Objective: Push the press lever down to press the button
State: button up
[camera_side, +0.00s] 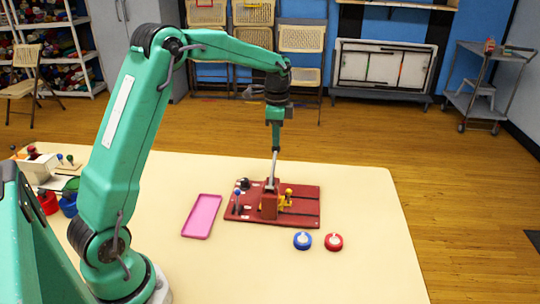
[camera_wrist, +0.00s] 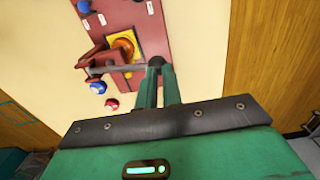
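The press is a dark red block (camera_side: 268,206) on a red board (camera_side: 245,216) in the middle of the table. Its grey lever (camera_side: 273,166) stands nearly upright, and it also shows in the wrist view (camera_wrist: 125,69). The lever has a black knob (camera_wrist: 155,61) at its end. A yellow part (camera_side: 287,202), which looks like the button, sits beside the block; it shows orange-yellow in the wrist view (camera_wrist: 123,46). My gripper (camera_side: 276,149) is at the lever's top, and its fingers look shut together at the knob. I cannot tell whether they touch it.
A pink tray (camera_side: 202,216) lies left of the board. Blue (camera_side: 303,241) and red (camera_side: 333,242) round pieces with white tops lie in front of it. A blue-topped peg (camera_side: 238,196) stands on the board's left part. The table's right side is clear.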

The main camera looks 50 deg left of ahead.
jog(key=shift+w+a+f, duration=0.1)
jog(key=shift+a+f, duration=0.05)
jog(key=shift+f, duration=0.7)
dwell(1.3)
jog(key=shift+r, duration=0.15)
notch_tip(320, 180, up, 8)
jog(key=shift+r, duration=0.2)
dwell(1.1)
dwell(1.0)
